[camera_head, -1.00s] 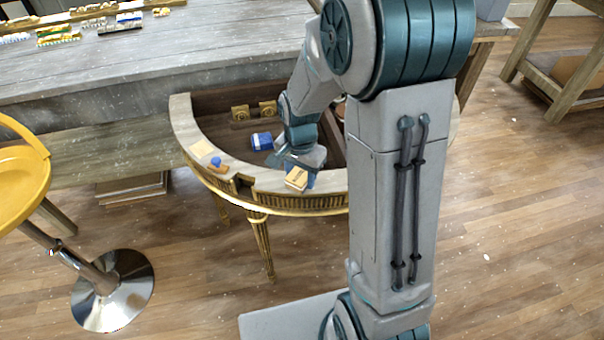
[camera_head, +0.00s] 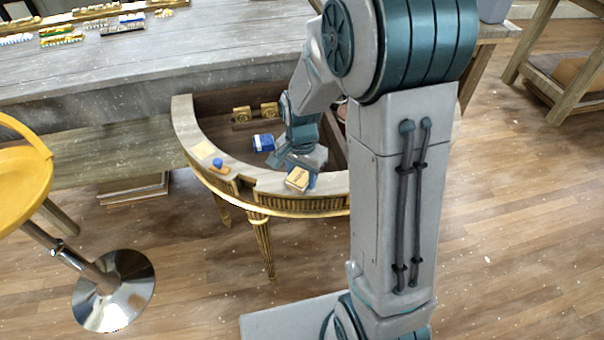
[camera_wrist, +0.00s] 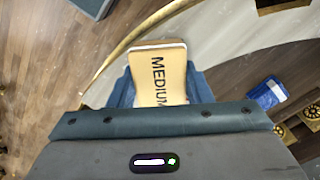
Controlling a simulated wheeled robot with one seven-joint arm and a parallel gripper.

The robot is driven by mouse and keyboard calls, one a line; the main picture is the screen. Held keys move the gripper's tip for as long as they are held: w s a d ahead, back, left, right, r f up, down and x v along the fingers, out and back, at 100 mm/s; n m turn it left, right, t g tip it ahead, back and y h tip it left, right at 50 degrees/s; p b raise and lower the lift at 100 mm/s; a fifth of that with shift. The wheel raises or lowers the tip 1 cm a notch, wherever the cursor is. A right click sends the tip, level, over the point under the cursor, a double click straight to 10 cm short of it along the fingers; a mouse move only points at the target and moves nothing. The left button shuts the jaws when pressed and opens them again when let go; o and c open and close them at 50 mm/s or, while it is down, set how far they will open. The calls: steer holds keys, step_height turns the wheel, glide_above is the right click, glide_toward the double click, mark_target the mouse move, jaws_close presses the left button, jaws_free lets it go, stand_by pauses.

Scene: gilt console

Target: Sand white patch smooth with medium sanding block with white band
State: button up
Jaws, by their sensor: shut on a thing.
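My gripper (camera_wrist: 160,88) is shut on a tan sanding block (camera_wrist: 159,68) marked MEDIUM, with a white band along its far edge in the wrist view. In the head view the block (camera_head: 297,178) is over the front rim of the half-round gilt console (camera_head: 330,181), at my gripper (camera_head: 300,165). I cannot tell whether the block touches the rim. The rim is pale grey-white in the wrist view (camera_wrist: 215,45). The white patch cannot be told apart there; the block and gripper may hide it.
A blue and white packet (camera_head: 263,142) and gold carved pieces (camera_head: 242,114) lie inside the console. A pale sheet (camera_head: 204,150) and a small blue-topped item (camera_head: 217,164) lie on the rim's left part. A yellow stool (camera_head: 22,165) stands at the left.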

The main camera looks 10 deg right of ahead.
mark_target(301, 173)
steer(key=shift+r+p, duration=1.95)
steer(key=shift+r, duration=0.9)
steer(key=shift+r+p, duration=1.15)
steer(key=shift+r, duration=0.45)
steer(key=shift+f, duration=0.1)
